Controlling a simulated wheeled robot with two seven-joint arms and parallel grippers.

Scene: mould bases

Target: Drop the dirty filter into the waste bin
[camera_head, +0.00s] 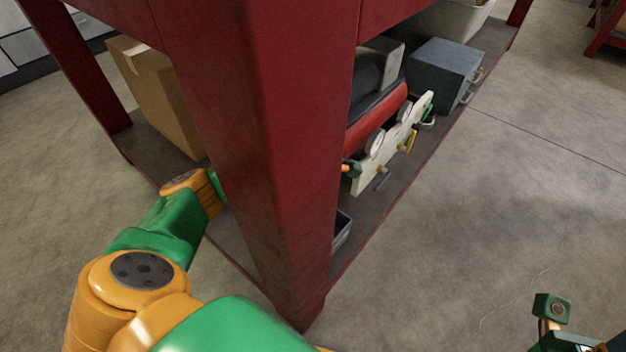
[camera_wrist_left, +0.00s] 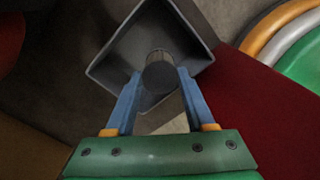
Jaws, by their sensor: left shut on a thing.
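My left gripper (camera_wrist_left: 158,76) has its two blue fingers shut on a dark round filter (camera_wrist_left: 160,72). In the left wrist view the filter is between the fingertips, seen over the mouth of an open grey square waste bin (camera_wrist_left: 195,22). How far it is above the bin floor I cannot tell. In the head view my left arm reaches in from the left, and the red post hides the gripper and the filter. A grey box edge (camera_head: 342,230), perhaps the bin, shows just right of the post. My right gripper's fingers are not visible.
The red table post (camera_head: 262,150) stands close to my left arm. On the low shelf are a cardboard box (camera_head: 160,95), a red cylinder (camera_head: 378,117) with a white gauge panel (camera_head: 375,172), and a blue-grey cabinet (camera_head: 440,72).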

